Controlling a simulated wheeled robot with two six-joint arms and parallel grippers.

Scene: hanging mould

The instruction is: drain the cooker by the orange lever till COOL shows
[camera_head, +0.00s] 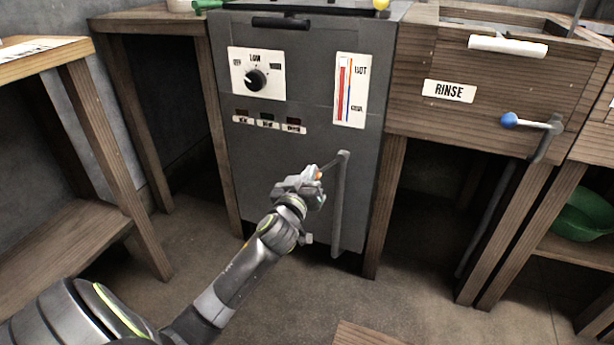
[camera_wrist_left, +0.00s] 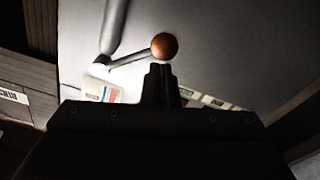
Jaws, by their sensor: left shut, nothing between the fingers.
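The grey cooker (camera_head: 302,185) stands in the middle of the head view. Its gauge (camera_head: 350,90) reads HOT at the top and a blurred word at the bottom; its red column reaches high. The orange lever knob (camera_wrist_left: 164,46) is a round ball on a thin arm from the vertical drain pipe (camera_head: 341,205). In the head view only a little orange (camera_head: 318,175) shows beside my left gripper (camera_head: 312,180). In the left wrist view my left gripper (camera_wrist_left: 160,72) is shut and empty, its tips just short of the knob. My right gripper is out of view.
A black dial (camera_head: 255,79) and several small indicator labels (camera_head: 268,124) sit on the cooker front. To the right are a RINSE panel (camera_head: 449,91) and a blue-knobbed lever (camera_head: 509,120). A wooden bench (camera_head: 75,60) stands left. Floor before the cooker is mostly clear.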

